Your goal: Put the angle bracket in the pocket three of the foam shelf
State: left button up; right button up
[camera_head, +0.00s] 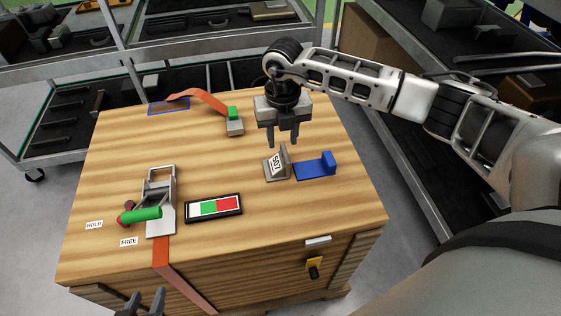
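A grey angle bracket (278,167) with a white printed label stands on the wooden crate top, right of centre. My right gripper (283,141) points down just above and behind it, fingers apart and empty. A gap between the fingertips and the bracket's upright plate looks small; whether they touch is hard to tell. My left gripper (145,303) shows only its fingertips at the bottom edge, apart with nothing between them. Dark-lined shelves stand at the right (480,60) and back left (62,52); I cannot tell which one is the foam shelf, and no pocket three is readable.
A blue L-shaped block (315,167) sits close right of the bracket. A toggle clamp (158,205) with green handle, a green-and-red panel (214,207), an orange strap (205,100) with a buckle, and a blue outlined rectangle (169,106) share the crate top (310,215).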

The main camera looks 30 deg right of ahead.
aim_at(285, 151)
jog(key=f, duration=0.3)
jog(key=shift+s+d+f, duration=0.1)
jog(key=shift+d+f, duration=0.25)
jog(key=shift+f, duration=0.65)
grip_shut()
jog(key=shift+r, duration=0.15)
